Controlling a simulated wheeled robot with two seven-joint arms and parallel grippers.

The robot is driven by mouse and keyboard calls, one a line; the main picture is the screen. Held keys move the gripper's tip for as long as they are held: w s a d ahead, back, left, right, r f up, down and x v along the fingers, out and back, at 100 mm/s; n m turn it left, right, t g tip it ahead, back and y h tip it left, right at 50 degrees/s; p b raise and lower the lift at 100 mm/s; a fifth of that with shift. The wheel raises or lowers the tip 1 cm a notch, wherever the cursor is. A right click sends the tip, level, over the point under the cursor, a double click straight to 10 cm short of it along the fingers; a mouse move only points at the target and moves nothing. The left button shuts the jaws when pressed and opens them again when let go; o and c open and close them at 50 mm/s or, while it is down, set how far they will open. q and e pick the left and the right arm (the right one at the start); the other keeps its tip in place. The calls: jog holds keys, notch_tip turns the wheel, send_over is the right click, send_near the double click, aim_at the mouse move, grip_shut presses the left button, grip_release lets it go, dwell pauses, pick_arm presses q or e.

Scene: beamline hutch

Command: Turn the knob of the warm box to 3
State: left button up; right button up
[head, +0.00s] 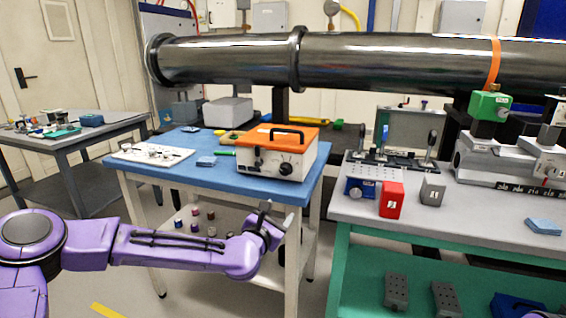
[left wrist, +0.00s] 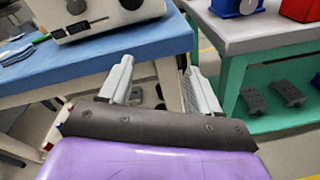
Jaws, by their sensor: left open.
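The warm box (head: 270,160) is a cream box with an orange top and a black handle, standing on the blue-topped table. Its dark round knob (head: 286,168) is on the front face, toward the right; its setting is too small to read. In the left wrist view the lower front of the warm box (left wrist: 100,22) shows at the top edge. My left gripper (head: 277,217) is open and empty, in front of and below the box, near the table's front edge. It also shows in the left wrist view (left wrist: 160,78). My right gripper is out of view.
The blue table (head: 205,175) also holds a white tray (head: 150,154) and small items left of the box. At right, a grey-topped bench (head: 450,215) carries a red block (head: 391,200) and instruments. A large dark pipe (head: 390,62) runs behind.

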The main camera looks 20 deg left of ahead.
pick_arm(q)
jog(key=n+t, duration=0.1)
jog(key=n, duration=0.1)
send_near(284, 171)
jog(key=shift+y, duration=0.4)
jog(key=w, duration=0.3)
jog(key=w+p, duration=0.1)
jog(key=w, duration=0.1)
jog(key=w+d+p, duration=0.1)
jog(key=w, duration=0.2)
jog(key=shift+w, duration=0.35)
jog(key=c, duration=1.1)
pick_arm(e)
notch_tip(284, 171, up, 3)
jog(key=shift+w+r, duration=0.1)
